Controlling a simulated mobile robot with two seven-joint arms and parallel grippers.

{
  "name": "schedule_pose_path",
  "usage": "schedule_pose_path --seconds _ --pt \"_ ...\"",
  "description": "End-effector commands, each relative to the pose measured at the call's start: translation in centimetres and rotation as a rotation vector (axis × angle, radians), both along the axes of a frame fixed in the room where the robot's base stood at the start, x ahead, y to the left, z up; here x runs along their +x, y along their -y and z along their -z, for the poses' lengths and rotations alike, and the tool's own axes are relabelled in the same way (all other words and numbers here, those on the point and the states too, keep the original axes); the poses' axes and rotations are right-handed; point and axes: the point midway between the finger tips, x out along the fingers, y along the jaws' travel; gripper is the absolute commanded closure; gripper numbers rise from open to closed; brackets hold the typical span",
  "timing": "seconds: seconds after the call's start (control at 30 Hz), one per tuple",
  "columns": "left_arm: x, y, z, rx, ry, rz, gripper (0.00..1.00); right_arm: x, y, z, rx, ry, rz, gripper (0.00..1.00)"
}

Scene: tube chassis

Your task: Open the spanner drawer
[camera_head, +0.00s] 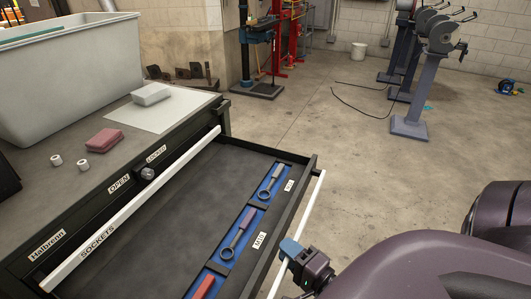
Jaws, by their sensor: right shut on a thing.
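The spanner drawer (170,200) is pulled well out of the dark tool chest (20,257). Blue-lined slots along its front hold spanners, including one with a grey handle (272,182), one with a purple handle (243,228) and a red-handled piece (204,287). Its white bar handle (316,190) runs along the outer front edge. My right gripper (291,252) is shut on this bar; its fingers hide part of it. My left gripper is out of view.
The drawer marked SOCKETS, with a white bar (150,195), is shut above. On the chest top are a grey bin (70,80), a red block (104,140), a pale block (151,94) and two small white pieces. Open concrete floor (385,170) lies to the right.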

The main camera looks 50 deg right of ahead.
Motion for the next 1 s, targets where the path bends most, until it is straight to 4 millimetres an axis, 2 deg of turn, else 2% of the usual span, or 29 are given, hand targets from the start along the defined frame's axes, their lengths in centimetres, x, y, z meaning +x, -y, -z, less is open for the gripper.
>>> schedule_pose_path --seconds 0.2,0.63,0.67,0.8,1.0 --pt "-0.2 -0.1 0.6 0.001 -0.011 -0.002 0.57 -1.6 0.5 0.2 0.002 -0.004 -0.002 1.00" --pt "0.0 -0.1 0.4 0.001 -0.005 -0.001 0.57 -1.9 0.6 0.1 0.002 -0.002 -0.001 1.00" --pt "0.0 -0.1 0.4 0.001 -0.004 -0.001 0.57 -1.9 0.6 0.1 0.002 -0.002 -0.001 0.67" --pt "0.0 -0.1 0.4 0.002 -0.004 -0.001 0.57 -1.8 0.6 0.1 0.002 -0.001 -0.001 0.46" --pt "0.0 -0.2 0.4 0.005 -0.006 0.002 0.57 -1.8 0.7 0.0 0.001 0.000 0.000 0.45"
